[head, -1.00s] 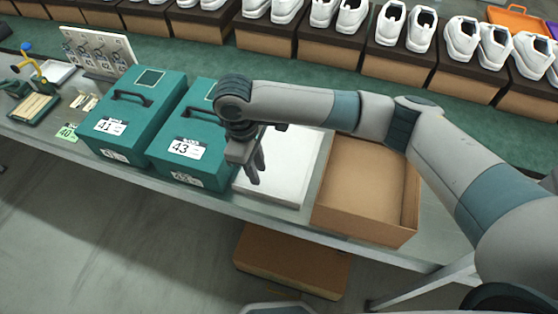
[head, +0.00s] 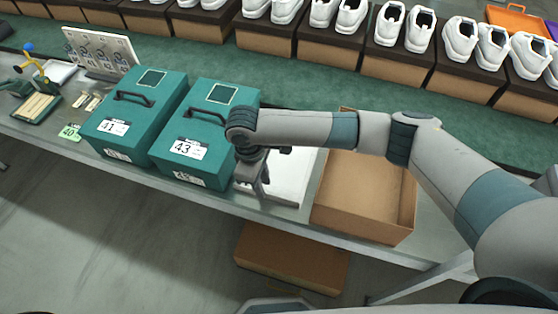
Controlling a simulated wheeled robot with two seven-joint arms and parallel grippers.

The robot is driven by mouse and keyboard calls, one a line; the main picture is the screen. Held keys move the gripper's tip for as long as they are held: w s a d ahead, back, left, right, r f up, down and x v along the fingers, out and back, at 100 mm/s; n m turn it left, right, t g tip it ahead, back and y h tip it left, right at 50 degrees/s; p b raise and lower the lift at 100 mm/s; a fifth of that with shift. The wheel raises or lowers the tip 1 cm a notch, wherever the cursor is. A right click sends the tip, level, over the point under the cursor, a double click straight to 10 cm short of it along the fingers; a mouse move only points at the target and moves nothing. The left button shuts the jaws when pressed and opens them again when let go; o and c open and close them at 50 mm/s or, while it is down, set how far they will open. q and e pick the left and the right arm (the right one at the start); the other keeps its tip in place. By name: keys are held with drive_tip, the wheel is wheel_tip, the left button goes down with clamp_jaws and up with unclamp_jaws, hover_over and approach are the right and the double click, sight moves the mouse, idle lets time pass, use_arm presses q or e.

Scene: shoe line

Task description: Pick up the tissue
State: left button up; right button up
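The tissue is a flat white stack (head: 292,180) on the grey table, between the green box marked 43 and an open cardboard box. My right gripper (head: 262,188) points down over the left part of the white stack. Its fingers are low, close to the stack's surface, and I cannot tell whether they touch it. The arm and wrist hide the stack's upper left part. The gap between the fingers is not clear from this angle. My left gripper is not in view.
The open, empty cardboard box (head: 366,193) stands just right of the stack. Green boxes marked 43 (head: 222,97) and 41 (head: 150,85) stand to the left. White shoes on boxes line the back. Another cardboard box (head: 290,258) sits below the table.

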drive_tip(key=shift+s+d+f+p, duration=0.1)
drive_tip(key=shift+d+f+p, duration=0.1)
drive_tip(key=shift+f, duration=0.6)
drive_tip(key=shift+d+f+p, duration=0.1)
drive_tip(key=shift+f+p, duration=0.05)
drive_tip(key=shift+f, duration=0.65)
clamp_jaws()
